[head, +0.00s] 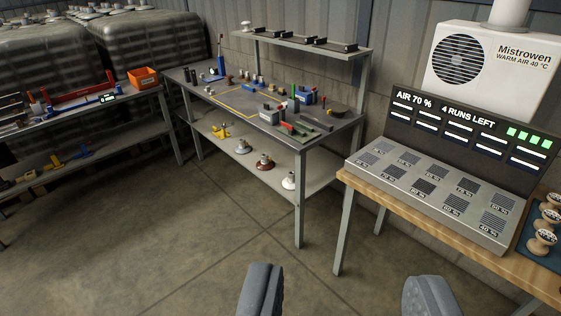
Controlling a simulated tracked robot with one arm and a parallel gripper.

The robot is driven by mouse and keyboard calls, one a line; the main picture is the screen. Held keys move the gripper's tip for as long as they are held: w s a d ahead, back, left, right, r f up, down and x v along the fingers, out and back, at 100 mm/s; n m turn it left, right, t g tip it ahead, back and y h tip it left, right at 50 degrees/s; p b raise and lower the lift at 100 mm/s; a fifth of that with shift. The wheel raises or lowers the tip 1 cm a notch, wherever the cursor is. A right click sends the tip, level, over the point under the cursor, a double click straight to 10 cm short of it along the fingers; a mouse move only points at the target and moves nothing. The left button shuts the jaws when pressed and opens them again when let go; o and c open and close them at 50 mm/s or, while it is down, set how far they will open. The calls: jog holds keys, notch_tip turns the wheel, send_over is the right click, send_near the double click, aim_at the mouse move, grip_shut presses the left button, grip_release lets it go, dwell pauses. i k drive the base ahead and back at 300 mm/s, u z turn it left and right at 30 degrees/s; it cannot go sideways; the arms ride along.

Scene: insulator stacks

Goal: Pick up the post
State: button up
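My gripper (341,272) shows at the bottom of the view, its two grey fingers wide apart with only floor and a table leg seen between them. It is well short of the grey workbench (200,91) and touches nothing. Small parts crowd the bench top, among them a thin green upright piece (293,91) and a blue upright tool (220,46). Bell-shaped insulators stand on its lower shelf: a grey one (243,146), a brown one (264,162) and a white one (289,181). I cannot tell which piece is the post.
A wooden table (357,181) at right holds a sloped panel (425,189) reading "AIR 70 %" and "4 RUNS LEFT". Pale knobbed pieces (541,242) sit at its right end. A tool bench with an orange bin (144,77) stands left. The floor (150,240) ahead is clear.

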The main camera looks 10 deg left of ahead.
aim_at(192, 72)
jog(key=u, duration=0.55)
jog(key=i, duration=1.45)
jog(key=u, duration=0.65)
jog(key=i, duration=1.3)
jog(key=z, duration=0.25)
jog(key=i, duration=1.5)
jog(key=z, duration=0.3)
